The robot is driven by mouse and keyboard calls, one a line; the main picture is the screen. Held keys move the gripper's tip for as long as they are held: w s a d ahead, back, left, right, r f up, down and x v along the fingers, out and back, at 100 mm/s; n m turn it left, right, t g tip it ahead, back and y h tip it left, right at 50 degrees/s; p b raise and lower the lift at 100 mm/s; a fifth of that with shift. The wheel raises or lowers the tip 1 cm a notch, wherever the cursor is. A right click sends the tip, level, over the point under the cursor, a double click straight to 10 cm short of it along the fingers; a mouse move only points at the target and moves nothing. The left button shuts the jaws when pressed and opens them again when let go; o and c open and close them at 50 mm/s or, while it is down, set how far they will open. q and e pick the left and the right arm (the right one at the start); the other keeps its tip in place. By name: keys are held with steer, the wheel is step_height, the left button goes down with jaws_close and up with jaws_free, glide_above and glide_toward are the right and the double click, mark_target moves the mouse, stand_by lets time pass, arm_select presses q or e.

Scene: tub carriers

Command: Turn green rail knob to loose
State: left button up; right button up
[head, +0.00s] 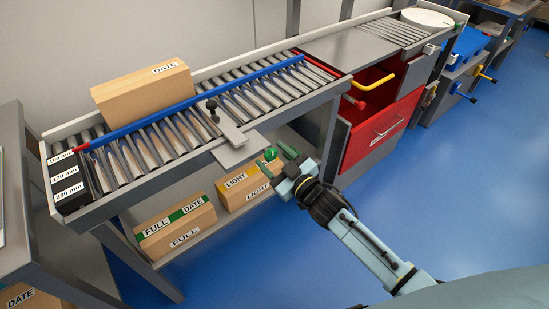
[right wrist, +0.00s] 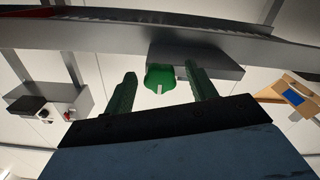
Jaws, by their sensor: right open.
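The green knob (head: 271,153) sits at the front edge of the roller conveyor, by a grey plate (head: 236,152). In the right wrist view the green knob (right wrist: 158,76) is on a grey block (right wrist: 195,62), with a white mark at its lower middle. My right gripper (head: 277,159) is open, its two green fingers on either side of the knob. In the right wrist view the gripper (right wrist: 161,72) has visible gaps between each finger and the knob. The blue rail (head: 185,104) runs along the rollers. My left gripper is not in view.
A cardboard box (head: 145,92) stands on the conveyor behind the blue rail. A black-knobbed lever (head: 213,106) stands on the grey bracket. Boxes labelled FULL (head: 176,226) and LIGHT (head: 243,188) sit on the lower shelf. A red drawer (head: 385,128) is at right; the blue floor is clear.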

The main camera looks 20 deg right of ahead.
steer(key=c, duration=1)
